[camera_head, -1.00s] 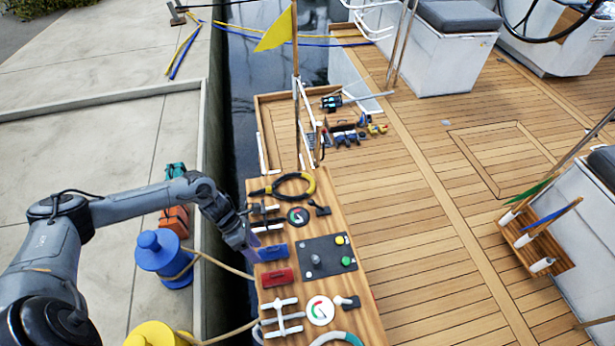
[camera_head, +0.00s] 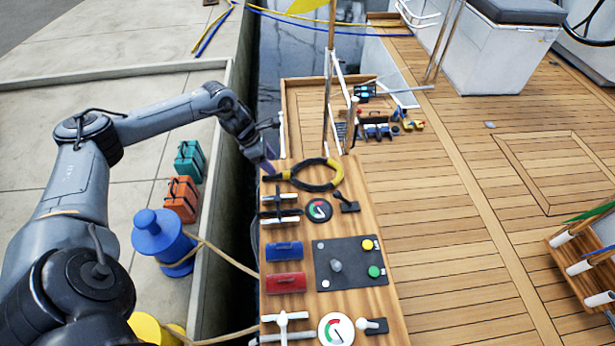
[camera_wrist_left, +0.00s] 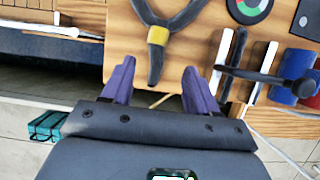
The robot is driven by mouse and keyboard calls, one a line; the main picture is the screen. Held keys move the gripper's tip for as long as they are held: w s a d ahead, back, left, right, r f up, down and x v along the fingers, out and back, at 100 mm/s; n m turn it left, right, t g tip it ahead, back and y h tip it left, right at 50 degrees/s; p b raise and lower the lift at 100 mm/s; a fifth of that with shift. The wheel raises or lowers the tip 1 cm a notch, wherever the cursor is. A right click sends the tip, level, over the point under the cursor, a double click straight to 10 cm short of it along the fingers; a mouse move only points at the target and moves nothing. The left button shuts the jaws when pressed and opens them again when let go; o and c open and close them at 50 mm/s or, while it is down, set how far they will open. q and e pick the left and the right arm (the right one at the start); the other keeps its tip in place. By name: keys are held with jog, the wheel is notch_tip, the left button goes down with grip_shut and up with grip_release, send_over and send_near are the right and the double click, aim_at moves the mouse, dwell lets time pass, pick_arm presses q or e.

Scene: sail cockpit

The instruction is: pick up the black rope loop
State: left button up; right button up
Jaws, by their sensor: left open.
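The black rope loop (camera_head: 315,187) lies at the far end of the wooden console, with yellow on its right side and a black tail pointing left. In the left wrist view, the loop's yellow band (camera_wrist_left: 157,35) and dark tail show just ahead of the jaws. My left gripper (camera_head: 268,166) is close to the tail at the console's left edge. In the left wrist view its purple fingers (camera_wrist_left: 158,80) are open, with the tail's end near the gap between them. I cannot tell whether they touch it. My right gripper is not in view.
The console (camera_head: 300,230) also carries a round gauge (camera_head: 319,210), a blue block (camera_head: 284,251), a red block (camera_head: 286,283) and a dark control panel (camera_head: 350,262). White-and-black cleats (camera_head: 280,208) sit near the loop. A blue bollard (camera_head: 160,240) stands on the dock.

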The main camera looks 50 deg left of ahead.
aim_at(280, 173)
pick_arm(q)
jog(key=shift+x, duration=1.25)
jog(key=b+x, duration=0.2)
jog(key=x, duration=0.2)
jog(key=shift+w+a+f+b, duration=0.1)
jog(key=shift+f+b, duration=0.1)
jog(key=shift+b, duration=0.15)
jog(key=shift+w+f, duration=0.15)
jog(key=shift+f, duration=0.2)
jog(key=shift+c, duration=0.2)
grip_shut()
